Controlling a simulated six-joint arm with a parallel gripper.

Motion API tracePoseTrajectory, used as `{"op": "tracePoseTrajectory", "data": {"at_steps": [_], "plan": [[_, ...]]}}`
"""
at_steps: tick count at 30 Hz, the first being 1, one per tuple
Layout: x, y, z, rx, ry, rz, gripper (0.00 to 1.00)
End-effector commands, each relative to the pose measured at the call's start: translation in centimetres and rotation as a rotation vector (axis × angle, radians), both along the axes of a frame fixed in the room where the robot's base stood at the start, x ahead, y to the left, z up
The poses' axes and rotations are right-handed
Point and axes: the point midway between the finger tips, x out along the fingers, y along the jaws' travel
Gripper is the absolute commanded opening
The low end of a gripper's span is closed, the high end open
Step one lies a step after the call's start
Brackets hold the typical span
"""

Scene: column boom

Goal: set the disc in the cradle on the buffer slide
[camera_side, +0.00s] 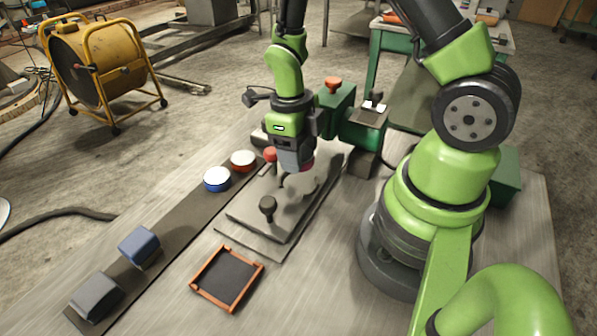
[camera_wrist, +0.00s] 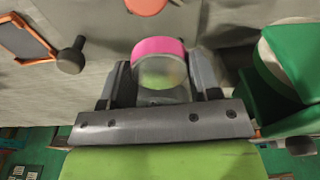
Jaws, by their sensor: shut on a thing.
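My gripper (camera_side: 294,167) points down over the grey slide plate (camera_side: 246,213). In the wrist view my gripper (camera_wrist: 158,82) is shut on a disc (camera_wrist: 158,47) with a pink rim and a pale, greenish face. Only a small pink edge of this disc (camera_side: 308,165) shows beside the jaws in the side view. The plate carries a dark knob (camera_side: 267,203) near its front; the knob also shows in the wrist view (camera_wrist: 70,58). I cannot clearly make out the cradle; the gripper covers part of the plate. Whether the disc touches anything below is unclear.
A dark strip left of the plate holds a blue-and-white puck (camera_side: 217,179), a red-and-white puck (camera_side: 243,159), a blue block (camera_side: 138,246) and a grey block (camera_side: 96,296). An orange-edged tray (camera_side: 259,268) lies in front. A green housing (camera_side: 337,104) stands behind my gripper.

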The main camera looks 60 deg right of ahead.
Motion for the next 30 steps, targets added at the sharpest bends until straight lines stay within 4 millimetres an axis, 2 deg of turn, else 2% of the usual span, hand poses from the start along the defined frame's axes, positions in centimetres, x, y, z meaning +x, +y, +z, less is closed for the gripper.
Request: {"op": "tracePoseTrajectory", "data": {"at_steps": [5, 12, 26, 27, 29, 30], "plan": [[0.0, 0.0, -1.5, 0.0, 0.002, 0.001, 0.2], [0.0, 0.0, -4.6, 0.001, 0.003, 0.002, 0.2], [0.1, 0.0, -5.3, 0.002, -0.001, 0.003, 0.2], [0.1, 0.0, -5.3, 0.002, -0.001, 0.003, 0.66], [0.1, 0.0, -5.3, 0.002, -0.001, 0.003, 0.79], [0.1, 0.0, -5.3, 0.002, -0.001, 0.003, 0.82]]}}
